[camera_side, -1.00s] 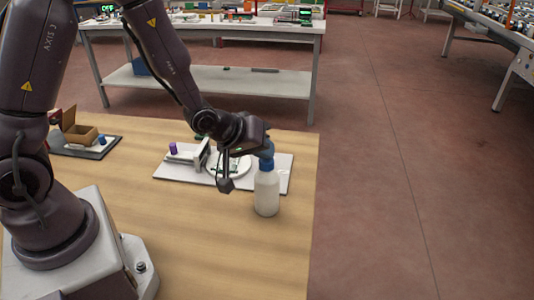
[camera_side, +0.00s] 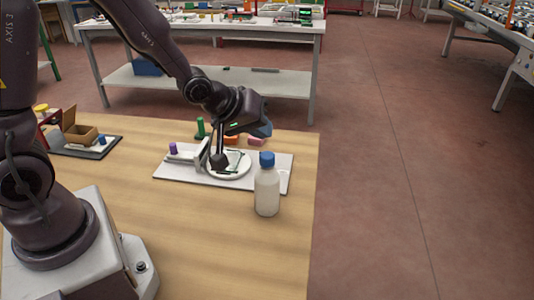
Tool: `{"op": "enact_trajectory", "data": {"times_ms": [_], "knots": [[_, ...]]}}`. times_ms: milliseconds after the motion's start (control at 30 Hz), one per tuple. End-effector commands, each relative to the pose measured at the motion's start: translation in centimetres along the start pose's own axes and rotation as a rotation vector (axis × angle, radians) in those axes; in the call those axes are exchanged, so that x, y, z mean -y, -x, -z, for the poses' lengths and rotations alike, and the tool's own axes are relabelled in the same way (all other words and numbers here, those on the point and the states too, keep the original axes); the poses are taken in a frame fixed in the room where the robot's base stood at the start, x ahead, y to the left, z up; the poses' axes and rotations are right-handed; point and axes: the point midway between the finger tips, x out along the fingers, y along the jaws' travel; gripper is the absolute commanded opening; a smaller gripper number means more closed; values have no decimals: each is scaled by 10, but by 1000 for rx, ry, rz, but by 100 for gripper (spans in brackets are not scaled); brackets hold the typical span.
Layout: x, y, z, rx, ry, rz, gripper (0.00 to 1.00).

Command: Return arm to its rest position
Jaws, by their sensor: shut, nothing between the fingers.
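My gripper (camera_side: 263,130) is in the air above the far edge of the wooden table, shut and empty. Its fingers are small and dark in this view. A dark part on a thin rod hangs below my wrist, in front of the white round disc (camera_side: 241,175). The disc sits on a pale base plate (camera_side: 276,181). A white bottle with a blue cap (camera_side: 266,190) stands upright at the plate's front right edge. My gripper is above and behind the bottle, apart from it.
A purple cylinder (camera_side: 173,148), green cylinder (camera_side: 200,127), orange block (camera_side: 231,140) and pink block (camera_side: 257,141) are near the plate. A dark tray (camera_side: 105,152) and open cardboard box (camera_side: 81,136) stand left. The wooden table's front (camera_side: 220,250) is clear.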

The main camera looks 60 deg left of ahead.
Motion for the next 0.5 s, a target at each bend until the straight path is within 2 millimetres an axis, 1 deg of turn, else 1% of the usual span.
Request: {"op": "enact_trajectory", "data": {"times_ms": [367, 433, 500], "knots": [[-1, 0, 0, -2, 0, -2, 0], [0, 0, 0, -1, -11, -1, 0], [4, 0, -3, 19, -51, 22, 0]]}}
